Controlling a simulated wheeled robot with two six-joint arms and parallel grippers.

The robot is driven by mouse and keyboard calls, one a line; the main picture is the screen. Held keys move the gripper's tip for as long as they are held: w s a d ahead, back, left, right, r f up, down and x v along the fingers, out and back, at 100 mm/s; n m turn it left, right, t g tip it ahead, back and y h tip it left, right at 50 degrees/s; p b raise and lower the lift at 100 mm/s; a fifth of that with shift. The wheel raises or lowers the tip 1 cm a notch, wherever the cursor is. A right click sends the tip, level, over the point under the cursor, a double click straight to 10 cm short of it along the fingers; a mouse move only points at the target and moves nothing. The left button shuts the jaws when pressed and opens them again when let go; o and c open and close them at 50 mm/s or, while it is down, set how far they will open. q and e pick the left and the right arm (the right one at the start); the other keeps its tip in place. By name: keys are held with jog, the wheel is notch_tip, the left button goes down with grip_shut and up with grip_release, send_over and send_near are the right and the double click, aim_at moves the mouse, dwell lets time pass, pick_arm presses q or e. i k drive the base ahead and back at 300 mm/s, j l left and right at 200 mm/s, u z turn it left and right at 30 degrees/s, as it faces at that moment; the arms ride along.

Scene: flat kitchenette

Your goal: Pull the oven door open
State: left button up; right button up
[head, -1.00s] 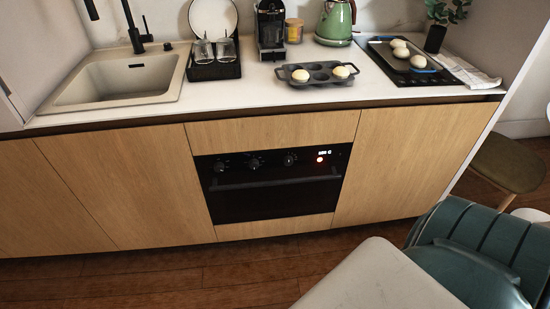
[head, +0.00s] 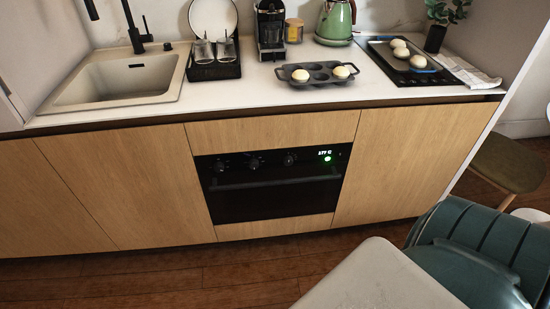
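The black oven (head: 275,201) is built into the wooden cabinet front below the counter. Its door is shut, with a dark horizontal handle bar (head: 275,184) across its upper part. Above the handle are several black knobs, a lit display (head: 325,153) and a green light at the right. Neither of my grippers shows in the head view, so nothing is seen touching the handle.
A white table (head: 380,280) and a green chair (head: 470,250) fill the lower right. Wooden floor (head: 180,275) is clear before the oven and to the left.

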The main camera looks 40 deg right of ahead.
aim_at(232, 204)
jog(key=l+z, duration=0.1)
jog(key=z, duration=0.25)
jog(key=l+z, duration=0.1)
jog(key=z, duration=0.25)
jog(key=i+z, duration=0.1)
jog(key=z, duration=0.25)
jog(key=i+j+z, duration=0.15)
jog(key=j+z, duration=0.2)
jog(key=i+j+z, duration=0.15)
jog(key=j+z, duration=0.2)
jog(key=l, duration=0.1)
